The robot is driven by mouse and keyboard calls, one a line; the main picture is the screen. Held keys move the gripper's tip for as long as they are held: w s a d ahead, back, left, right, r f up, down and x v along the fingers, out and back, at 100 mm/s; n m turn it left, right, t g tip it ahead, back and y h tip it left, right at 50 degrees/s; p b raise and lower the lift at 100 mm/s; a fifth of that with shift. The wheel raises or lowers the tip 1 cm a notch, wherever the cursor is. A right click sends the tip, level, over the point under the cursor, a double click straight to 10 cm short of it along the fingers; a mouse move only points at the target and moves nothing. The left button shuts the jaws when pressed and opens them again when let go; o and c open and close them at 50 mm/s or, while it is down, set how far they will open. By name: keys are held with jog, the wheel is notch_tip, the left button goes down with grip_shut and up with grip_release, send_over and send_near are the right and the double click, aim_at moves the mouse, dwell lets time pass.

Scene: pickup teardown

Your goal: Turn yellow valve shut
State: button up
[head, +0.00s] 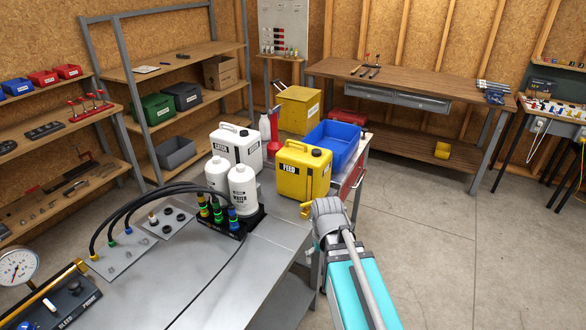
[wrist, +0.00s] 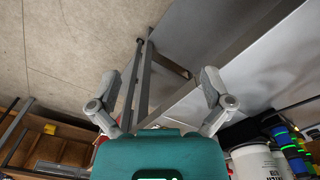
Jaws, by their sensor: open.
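A black manifold block (head: 235,226) on the metal bench carries yellow, green and blue collared fittings. The yellow collared fitting (head: 202,201) is at its left end, with a black hose on top. I cannot tell whether this is the yellow valve, or how any valve is set. A small yellow part (head: 306,210) also shows beside my arm, below the yellow FEED can (head: 304,170). My gripper (wrist: 160,75) is open and empty in the wrist view, its fingers spread over the bench's edge and floor. Its fingertips are not clear in the head view.
White bottles (head: 243,190) and a white can (head: 237,150) stand behind the manifold. A blue bin (head: 333,146) is beyond the FEED can. A gauge (head: 18,267) and a panel with a brass-coloured tube stand at left. Floor (head: 430,240) at right is clear.

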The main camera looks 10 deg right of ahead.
aim_at(307, 206)
jog(key=w+r+n+p, duration=0.1)
jog(key=w+r+p, duration=0.3)
jog(key=w, duration=0.5)
jog(key=w+r+n+p, duration=0.1)
jog(key=w+r+p, duration=0.3)
jog(key=w, duration=0.5)
jog(key=w+r+n+p, duration=0.1)
jog(key=w+r+p, duration=0.2)
jog(key=w, duration=0.6)
jog(key=shift+r+p, duration=0.4)
jog(key=shift+r, duration=0.4)
jog(key=shift+f, duration=0.15)
notch_tip(307, 206, down, 14)
jog(key=b, duration=1.3)
jog(key=shift+r+b, duration=0.2)
jog(key=shift+b, duration=0.2)
jog(key=c, duration=1)
